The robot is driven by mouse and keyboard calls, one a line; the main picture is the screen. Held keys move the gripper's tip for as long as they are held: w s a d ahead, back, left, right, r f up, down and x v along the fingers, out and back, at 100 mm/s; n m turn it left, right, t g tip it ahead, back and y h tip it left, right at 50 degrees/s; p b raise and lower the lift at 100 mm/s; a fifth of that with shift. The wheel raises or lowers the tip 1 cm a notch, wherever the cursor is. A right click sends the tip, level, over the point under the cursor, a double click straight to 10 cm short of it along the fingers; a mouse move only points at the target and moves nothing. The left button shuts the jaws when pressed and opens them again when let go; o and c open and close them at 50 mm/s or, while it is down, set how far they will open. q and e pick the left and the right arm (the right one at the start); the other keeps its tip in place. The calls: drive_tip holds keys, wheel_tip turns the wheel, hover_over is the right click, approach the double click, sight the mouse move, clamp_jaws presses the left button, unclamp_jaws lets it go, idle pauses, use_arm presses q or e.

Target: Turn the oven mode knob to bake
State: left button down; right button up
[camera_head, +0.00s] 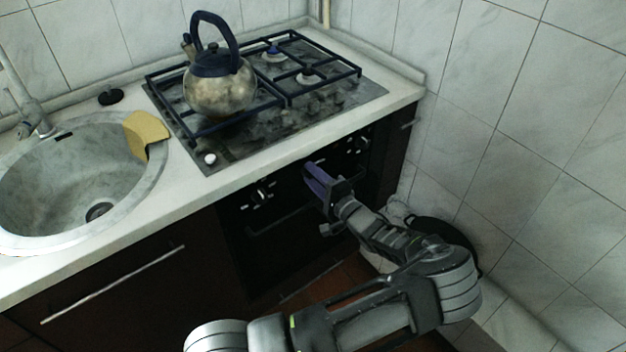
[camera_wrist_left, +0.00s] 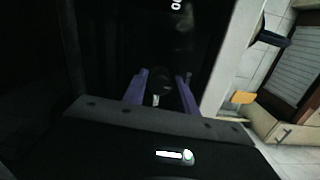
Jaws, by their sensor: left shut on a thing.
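The black oven front (camera_head: 240,228) is under the counter, with dark knobs with light marks along its top panel. A left group of knobs (camera_head: 260,194) and a right group (camera_head: 357,146) show in the head view. My left gripper (camera_head: 317,182), with purple fingers, is at the panel between these groups. In the left wrist view the fingers (camera_wrist_left: 161,90) stand on both sides of a dark knob (camera_wrist_left: 157,99) with a light mark, and are shut on it. The fingers hide this knob in the head view. I cannot read its setting. My right gripper is not in view.
A kettle (camera_head: 219,88) stands on the gas hob (camera_head: 330,100) above the oven. A round sink (camera_head: 60,195) with a yellow cloth or sponge (camera_head: 146,131) on its rim is at the left. The oven handle (camera_head: 275,219) runs below the knobs. A tiled wall (camera_head: 530,150) closes the right side.

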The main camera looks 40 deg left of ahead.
use_arm(q)
drive_tip(key=shift+n, duration=0.6)
drive_tip(key=c, duration=1.1)
unclamp_jaws()
drive_tip(key=shift+o, duration=0.2)
drive_tip(key=b+v, duration=0.1)
drive_tip(key=v, duration=0.6)
drive_tip(key=shift+d, duration=0.35)
drive_tip(key=shift+s, duration=0.15)
